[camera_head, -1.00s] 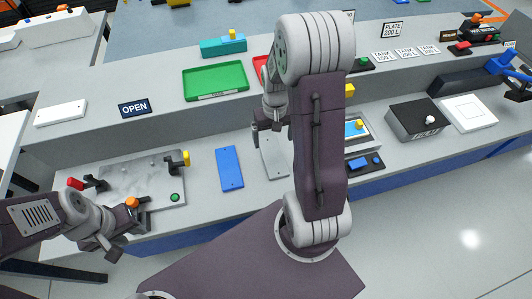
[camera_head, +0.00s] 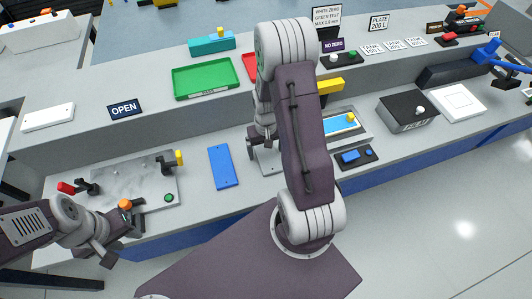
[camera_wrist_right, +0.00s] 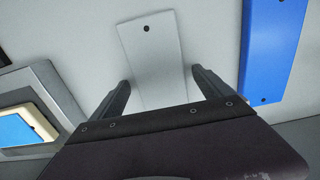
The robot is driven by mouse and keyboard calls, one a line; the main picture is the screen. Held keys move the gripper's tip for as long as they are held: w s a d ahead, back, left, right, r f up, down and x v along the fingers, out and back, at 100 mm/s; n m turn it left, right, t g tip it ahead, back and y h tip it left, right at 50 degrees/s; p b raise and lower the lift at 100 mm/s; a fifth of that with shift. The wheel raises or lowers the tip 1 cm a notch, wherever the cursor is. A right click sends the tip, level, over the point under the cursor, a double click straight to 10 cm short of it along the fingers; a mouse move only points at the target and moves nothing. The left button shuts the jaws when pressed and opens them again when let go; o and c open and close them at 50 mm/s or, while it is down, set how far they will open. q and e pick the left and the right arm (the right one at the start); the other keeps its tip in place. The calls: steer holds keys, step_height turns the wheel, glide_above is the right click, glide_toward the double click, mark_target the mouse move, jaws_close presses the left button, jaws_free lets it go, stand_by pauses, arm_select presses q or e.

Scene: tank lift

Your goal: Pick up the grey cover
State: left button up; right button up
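The grey cover (camera_wrist_right: 153,65) is a flat, light grey plate with a small dark hole near its far end, lying on the bench in the right wrist view. In the head view its near part (camera_head: 268,165) shows, the rest being hidden by my right arm. My right gripper (camera_wrist_right: 160,80) is open, with one finger on each side of the cover; contact cannot be told. It also shows in the head view (camera_head: 260,151). My left gripper (camera_head: 118,240) is open and empty by the front of the metal plate with the orange knob.
A blue plate (camera_head: 223,167) lies just left of the cover. A device with a blue screen (camera_head: 340,124) and a small dark control box (camera_head: 355,158) stand to its right. A green tray (camera_head: 207,80) sits on the raised shelf behind.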

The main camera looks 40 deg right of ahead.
mark_target(266, 152)
steer(key=c, duration=1.5)
steer(key=shift+r, duration=0.1)
step_height(266, 152, up, 4)
steer(key=shift+w+r+p, duration=0.1)
steer(key=shift+r+p, duration=0.1)
steer(key=shift+p, duration=0.1)
steer(key=s+a+r+b, duration=0.1)
steer(key=s+r, duration=0.1)
steer(key=s, duration=0.1)
steer(key=s+a+r, duration=0.2)
steer(key=s, duration=0.2)
steer(key=s+a+r+b, duration=0.1)
steer(key=s+r, duration=0.1)
steer(key=s, duration=0.2)
steer(key=shift+a+r+b, duration=0.15)
steer(key=shift+r+b, duration=0.05)
steer(key=shift+b, duration=0.1)
